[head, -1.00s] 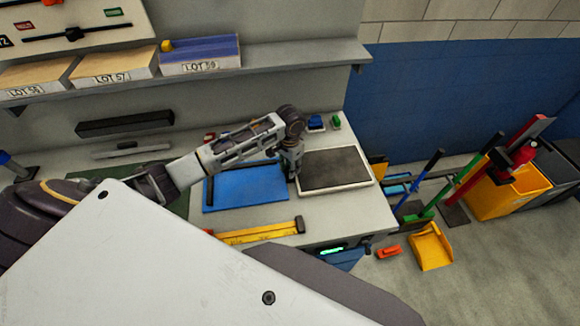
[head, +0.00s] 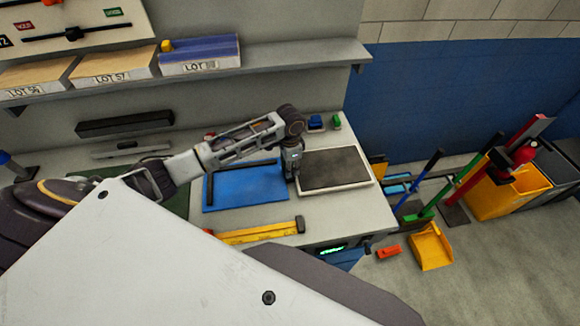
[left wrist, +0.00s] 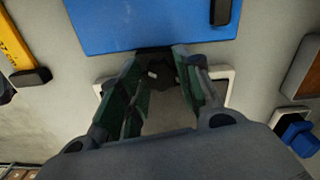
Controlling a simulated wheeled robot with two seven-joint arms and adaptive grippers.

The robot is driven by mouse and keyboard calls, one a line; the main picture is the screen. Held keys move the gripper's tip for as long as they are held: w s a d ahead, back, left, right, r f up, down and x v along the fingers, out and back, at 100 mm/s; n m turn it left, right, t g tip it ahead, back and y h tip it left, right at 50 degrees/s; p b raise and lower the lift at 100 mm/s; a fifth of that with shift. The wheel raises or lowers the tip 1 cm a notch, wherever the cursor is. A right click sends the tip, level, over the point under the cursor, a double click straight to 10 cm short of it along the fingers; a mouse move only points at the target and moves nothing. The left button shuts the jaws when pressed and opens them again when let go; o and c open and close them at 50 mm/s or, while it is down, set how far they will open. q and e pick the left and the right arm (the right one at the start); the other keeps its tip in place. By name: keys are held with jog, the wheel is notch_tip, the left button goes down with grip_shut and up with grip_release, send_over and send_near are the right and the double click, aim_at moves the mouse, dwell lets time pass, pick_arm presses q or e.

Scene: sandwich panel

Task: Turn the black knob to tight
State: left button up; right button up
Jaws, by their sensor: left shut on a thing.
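My left gripper (head: 292,180) points down at the workbench, between the blue board and a dark-topped white tray. In the left wrist view its two green-padded fingers (left wrist: 163,85) are closed around a small dark part, the black knob (left wrist: 155,73), which has a pale mark. The knob sits near the edge of the blue board, and the fingers cover most of it. In the head view the gripper hides the knob. I cannot read any tight marking. My right gripper is in neither view.
The blue board (head: 225,196) lies left of the gripper, the dark-topped white tray (head: 335,168) right of it. A yellow level (head: 258,232) lies at the bench front. Small blue (head: 316,122) and green (head: 336,121) items stand behind. A shelf (head: 300,55) runs above the bench.

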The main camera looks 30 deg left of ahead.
pick_arm(q)
jog(key=m, duration=1.4)
jog(key=shift+m, duration=0.4)
jog(key=m, duration=0.7)
jog(key=shift+w+r, duration=0.1)
jog(key=m, duration=0.3)
jog(key=shift+m, duration=2)
jog(key=o, duration=1)
